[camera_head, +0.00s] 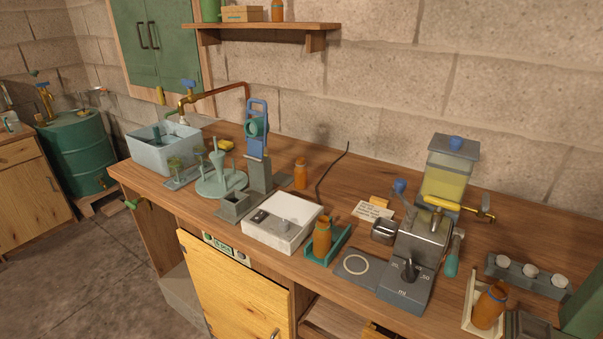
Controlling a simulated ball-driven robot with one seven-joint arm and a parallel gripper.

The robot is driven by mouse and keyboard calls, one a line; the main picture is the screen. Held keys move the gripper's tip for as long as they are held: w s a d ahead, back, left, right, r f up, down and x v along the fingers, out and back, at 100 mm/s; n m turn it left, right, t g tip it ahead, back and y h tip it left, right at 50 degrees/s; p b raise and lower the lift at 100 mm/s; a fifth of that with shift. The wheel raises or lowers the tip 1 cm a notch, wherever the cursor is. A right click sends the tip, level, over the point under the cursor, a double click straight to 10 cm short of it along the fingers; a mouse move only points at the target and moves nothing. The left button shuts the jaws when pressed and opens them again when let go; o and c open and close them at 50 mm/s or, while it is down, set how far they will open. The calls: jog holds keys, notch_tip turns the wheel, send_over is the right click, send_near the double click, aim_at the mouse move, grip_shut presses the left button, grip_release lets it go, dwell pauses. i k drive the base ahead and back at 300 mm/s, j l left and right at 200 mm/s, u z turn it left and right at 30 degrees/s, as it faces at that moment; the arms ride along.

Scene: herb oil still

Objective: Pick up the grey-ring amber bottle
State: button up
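Several amber bottles show in the head view. One bottle (300,175) stands upright at the back of the bench, right of the blue-handled stand. One bottle (322,237) sits in a teal holder (341,243) near the front edge. One bottle (488,306) leans tilted in a pale wooden holder (468,302) at the right; its neck band looks bluish. One bottle (278,11) stands on the wall shelf. The ring colours are too small to tell surely which is grey. My gripper is not in view.
The wooden bench (284,198) is crowded at the front with a white scale-like box (268,237), a grey metal dispenser (423,246) and a flat plate with a ring (366,268). A yellow cabinet door (235,284) stands below the bench front. Floor is free at left.

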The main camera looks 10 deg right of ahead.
aim_at(300, 171)
jog(key=i+l+u, duration=0.2)
jog(key=i+u, duration=0.15)
jog(key=i+l+u, duration=0.3)
jog(key=i, duration=0.15)
